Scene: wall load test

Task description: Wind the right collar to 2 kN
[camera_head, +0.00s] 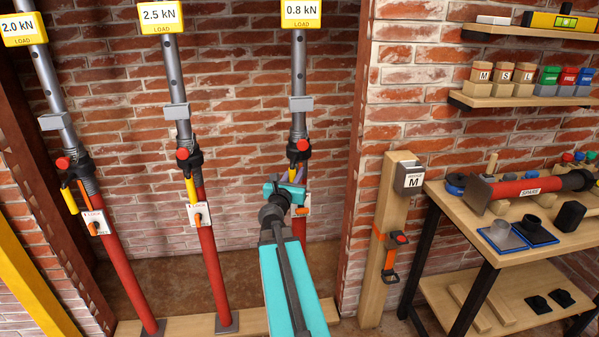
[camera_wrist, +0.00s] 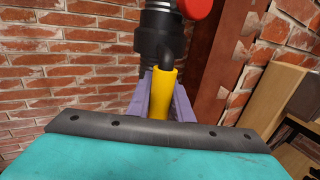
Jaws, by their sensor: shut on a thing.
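The right prop's load display (camera_head: 301,14) reads 0.8 kN. Its black collar (camera_head: 299,148) sits on the grey threaded tube above the red lower tube (camera_head: 299,228), with a red knob on the collar. My gripper (camera_head: 291,182) is at this collar, shut on its yellow handle (camera_wrist: 160,92), which hangs down from the black collar (camera_wrist: 158,40). In the wrist view the purple fingers (camera_wrist: 160,95) stand on both sides of the handle. The lock plate (camera_head: 303,204) with its orange lever is partly hidden behind my gripper.
The left prop's display (camera_head: 19,28) reads 2.0 kN and the middle prop's display (camera_head: 160,16) reads 2.5 kN. A wooden post (camera_head: 382,250) and a workbench (camera_head: 440,205) with a spare prop stand at right. A brick wall is close behind.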

